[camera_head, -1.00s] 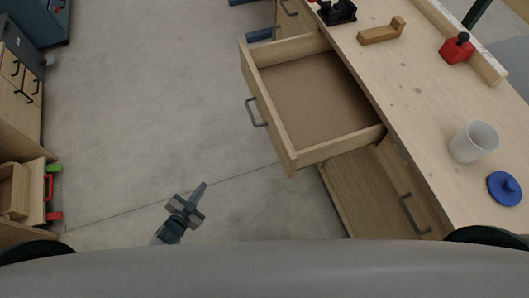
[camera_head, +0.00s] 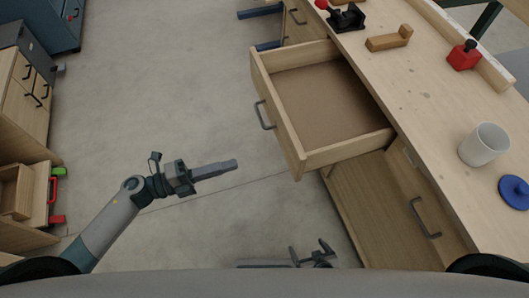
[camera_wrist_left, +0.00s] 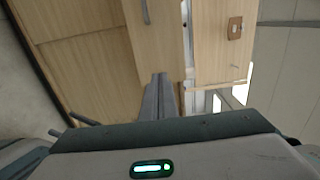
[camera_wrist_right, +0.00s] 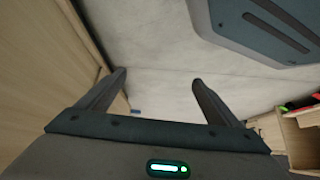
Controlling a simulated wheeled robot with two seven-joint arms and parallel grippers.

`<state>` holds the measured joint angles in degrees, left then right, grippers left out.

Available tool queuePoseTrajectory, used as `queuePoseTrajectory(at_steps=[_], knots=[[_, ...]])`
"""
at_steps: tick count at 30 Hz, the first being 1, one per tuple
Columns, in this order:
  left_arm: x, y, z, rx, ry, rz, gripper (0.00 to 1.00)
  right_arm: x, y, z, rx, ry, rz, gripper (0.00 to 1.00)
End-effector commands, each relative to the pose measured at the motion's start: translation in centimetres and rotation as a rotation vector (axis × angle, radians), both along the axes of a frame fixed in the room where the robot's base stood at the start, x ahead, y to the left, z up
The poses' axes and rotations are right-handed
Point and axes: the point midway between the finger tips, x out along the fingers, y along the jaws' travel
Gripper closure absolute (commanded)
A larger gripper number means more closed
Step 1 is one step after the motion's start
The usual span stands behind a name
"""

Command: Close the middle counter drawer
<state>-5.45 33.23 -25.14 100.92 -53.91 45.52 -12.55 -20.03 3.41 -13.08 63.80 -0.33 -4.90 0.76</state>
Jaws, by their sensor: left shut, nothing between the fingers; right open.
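The middle counter drawer (camera_head: 290,150) is pulled out and empty in the head view, with a grey bar handle (camera_head: 264,115) on its wooden front. My left gripper (camera_head: 234,164) is shut and empty over the floor, to the left of the drawer front and apart from it. In the left wrist view its closed fingers (camera_wrist_left: 159,78) point toward wooden panels. My right gripper (camera_head: 322,250) is low at the bottom of the head view, below the drawer. In the right wrist view its fingers (camera_wrist_right: 158,77) are spread apart with nothing between them.
The counter top (camera_head: 420,100) holds a white mug (camera_head: 484,145), a blue lid (camera_head: 515,191), a red object (camera_head: 463,56) and a wooden block (camera_head: 389,39). Another drawer handle (camera_head: 425,219) is at lower right. A cabinet (camera_head: 30,120) stands at left. Open floor (camera_head: 160,80) lies between.

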Motion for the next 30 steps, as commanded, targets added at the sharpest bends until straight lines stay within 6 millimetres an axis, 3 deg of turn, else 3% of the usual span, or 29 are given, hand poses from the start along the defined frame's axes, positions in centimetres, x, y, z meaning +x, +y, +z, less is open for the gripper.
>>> queuePoseTrajectory(at_steps=[5,13,24,30], knots=[[0.3,-0.8,0.1,-0.002,0.000,0.001,1.00,-0.2,-0.1,0.2,0.000,-0.001,0.000,0.15],[1.3,-3.9,0.3,-0.003,0.000,0.001,1.00,-1.4,-0.4,0.0,-0.007,0.019,0.004,0.15],[3.3,-9.9,0.4,-0.003,0.001,0.002,1.00,-7.9,-3.0,-2.9,-0.062,0.196,0.001,0.15],[4.0,-12.1,0.2,-0.003,0.002,0.002,1.00,-10.4,-4.1,-3.6,-0.081,0.260,0.000,0.15]])
